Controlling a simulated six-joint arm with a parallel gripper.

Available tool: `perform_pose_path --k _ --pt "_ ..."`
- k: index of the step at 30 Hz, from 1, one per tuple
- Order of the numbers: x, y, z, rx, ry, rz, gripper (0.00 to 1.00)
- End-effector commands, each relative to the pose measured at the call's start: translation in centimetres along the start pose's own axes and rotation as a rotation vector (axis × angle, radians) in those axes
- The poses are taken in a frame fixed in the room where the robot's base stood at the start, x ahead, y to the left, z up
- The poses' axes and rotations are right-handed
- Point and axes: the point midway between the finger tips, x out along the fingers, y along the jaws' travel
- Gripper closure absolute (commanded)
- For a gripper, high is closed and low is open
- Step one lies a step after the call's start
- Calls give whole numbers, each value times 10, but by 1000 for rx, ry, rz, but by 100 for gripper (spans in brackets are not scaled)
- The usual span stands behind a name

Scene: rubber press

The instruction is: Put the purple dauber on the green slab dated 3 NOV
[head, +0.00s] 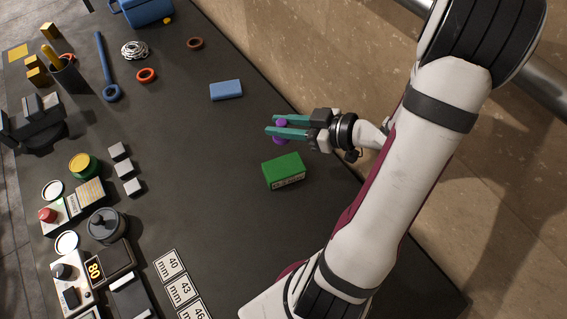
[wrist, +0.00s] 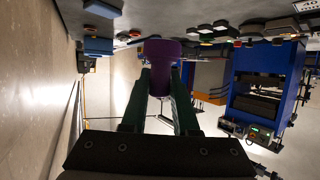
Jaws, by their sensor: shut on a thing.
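My gripper (head: 273,124) has teal fingers and is shut on the purple dauber (head: 280,132). In the wrist view the dauber (wrist: 162,54) sits between the two fingertips (wrist: 161,76). In the head view the gripper appears just above the green slab (head: 284,172) in the picture; its height over the table is hard to tell. The green slab lies on the dark table with a pale label with small writing on its front side, too small to read surely. The slab is not clearly visible in the wrist view.
A blue slab (head: 226,90) lies up and left of the gripper. An orange ring (head: 146,75) and a brown ring (head: 195,43) lie farther back. Small grey blocks (head: 126,168) and number cards (head: 180,290) are on the left and front. Table around the green slab is clear.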

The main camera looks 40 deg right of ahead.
Motion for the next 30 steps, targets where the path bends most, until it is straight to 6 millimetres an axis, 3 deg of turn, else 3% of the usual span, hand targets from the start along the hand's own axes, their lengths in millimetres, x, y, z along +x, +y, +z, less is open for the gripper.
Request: perform_pose_path --k 3,15,27,28,30 --pt "-6 -11 12 -4 0 -22 100" --pt "26 -11 90 -9 0 -26 100" --pt "29 -10 98 -12 -1 -23 100" --pt "29 -10 98 -12 -1 -23 67" --pt "29 -10 98 -12 -1 -23 54"
